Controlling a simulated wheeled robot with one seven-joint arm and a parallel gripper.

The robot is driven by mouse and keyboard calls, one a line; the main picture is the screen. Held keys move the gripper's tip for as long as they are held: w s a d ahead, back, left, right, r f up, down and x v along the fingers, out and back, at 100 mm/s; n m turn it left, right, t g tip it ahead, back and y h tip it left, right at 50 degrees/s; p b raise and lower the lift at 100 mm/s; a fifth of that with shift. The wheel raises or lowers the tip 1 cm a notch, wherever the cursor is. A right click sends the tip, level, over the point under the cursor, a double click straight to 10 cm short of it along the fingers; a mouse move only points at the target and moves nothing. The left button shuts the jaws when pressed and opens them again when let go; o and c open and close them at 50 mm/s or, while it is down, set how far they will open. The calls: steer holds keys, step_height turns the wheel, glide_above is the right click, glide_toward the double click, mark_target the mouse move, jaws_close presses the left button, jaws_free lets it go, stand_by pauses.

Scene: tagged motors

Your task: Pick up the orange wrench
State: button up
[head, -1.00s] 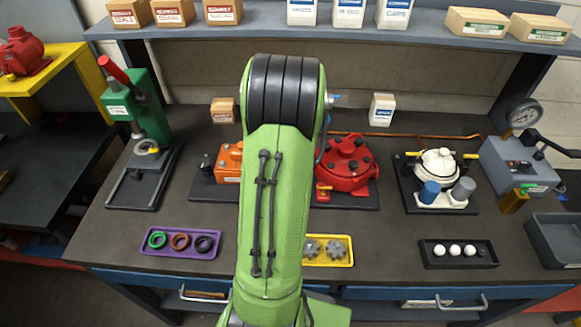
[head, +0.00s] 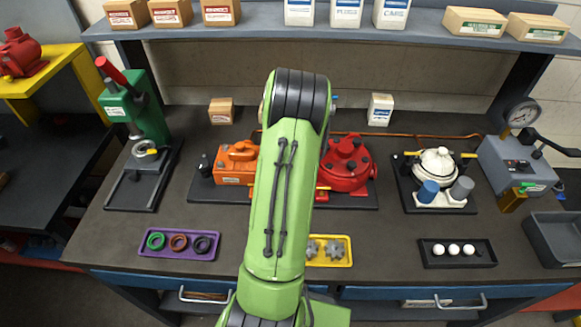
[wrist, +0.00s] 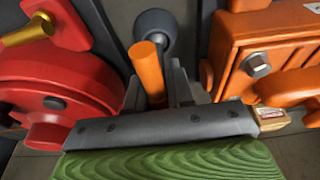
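In the wrist view an orange rod-shaped piece (wrist: 149,70) with a rounded, lighter end stands between the fingers of my gripper (wrist: 158,92). It may be the orange wrench, but its lower part is hidden and I see no jaw. The dark grey fingers lie close on both sides of it; whether they touch it I cannot tell. In the head view my green arm covers the gripper and the space between the orange motor (head: 236,165) and the red motor (head: 346,165). No wrench shows plainly in the head view.
A grey ball-ended knob (wrist: 155,25) stands just beyond the rod. The red housing is close on the left in the wrist view, the orange one on the right. A purple tray (head: 179,256) and a yellow tray (head: 329,262) lie at the bench front.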

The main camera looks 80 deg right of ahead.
jaws_close()
step_height(320, 180, up, 10)
steer(key=shift+r, duration=0.1)
steer(key=shift+o, duration=0.5)
jaws_free()
jaws_close()
